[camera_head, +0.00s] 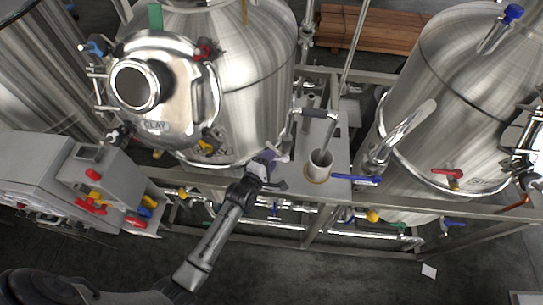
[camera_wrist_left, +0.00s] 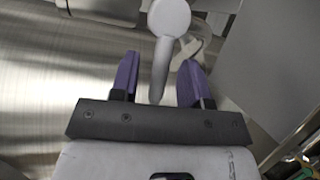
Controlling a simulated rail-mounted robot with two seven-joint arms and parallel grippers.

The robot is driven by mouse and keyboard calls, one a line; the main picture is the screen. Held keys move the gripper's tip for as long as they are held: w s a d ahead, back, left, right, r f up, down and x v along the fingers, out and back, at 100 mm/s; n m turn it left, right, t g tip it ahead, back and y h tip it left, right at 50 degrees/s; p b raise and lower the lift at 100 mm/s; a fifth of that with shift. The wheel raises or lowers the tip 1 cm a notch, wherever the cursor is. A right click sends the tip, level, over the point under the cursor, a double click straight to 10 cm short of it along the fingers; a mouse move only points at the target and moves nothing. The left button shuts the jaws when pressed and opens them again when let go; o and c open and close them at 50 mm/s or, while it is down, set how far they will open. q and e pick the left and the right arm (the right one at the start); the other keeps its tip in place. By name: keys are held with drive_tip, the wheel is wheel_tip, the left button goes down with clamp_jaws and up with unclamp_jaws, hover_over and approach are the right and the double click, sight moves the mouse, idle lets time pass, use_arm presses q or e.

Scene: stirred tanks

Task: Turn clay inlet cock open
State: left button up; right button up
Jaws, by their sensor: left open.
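The clay tank (camera_head: 225,90) is a shiny steel vessel with a round hatch marked CLAY (camera_head: 155,126). My left gripper (camera_head: 270,158) is in front of its lower right side. In the left wrist view the left gripper (camera_wrist_left: 160,62) is open, with two purple fingers apart. A pale grey cock lever (camera_wrist_left: 160,75) with a round hub lies between the fingers, its narrow end towards the palm. I see gaps on both sides of it. In the head view the gripper mostly hides this cock. My right gripper is not in view.
A second steel tank (camera_head: 465,100) with a red-handled valve (camera_head: 447,172) stands at right. A cup-like steel vessel (camera_head: 319,165) and a blue lever (camera_head: 358,179) are right of my left gripper. A grey control box (camera_head: 95,190) is at left. The floor in front is mostly clear.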

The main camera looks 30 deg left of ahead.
use_arm(q)
drive_tip(key=shift+w+f, duration=0.1)
drive_tip(key=shift+w, duration=0.55)
drive_tip(key=shift+c, duration=0.4)
clamp_jaws()
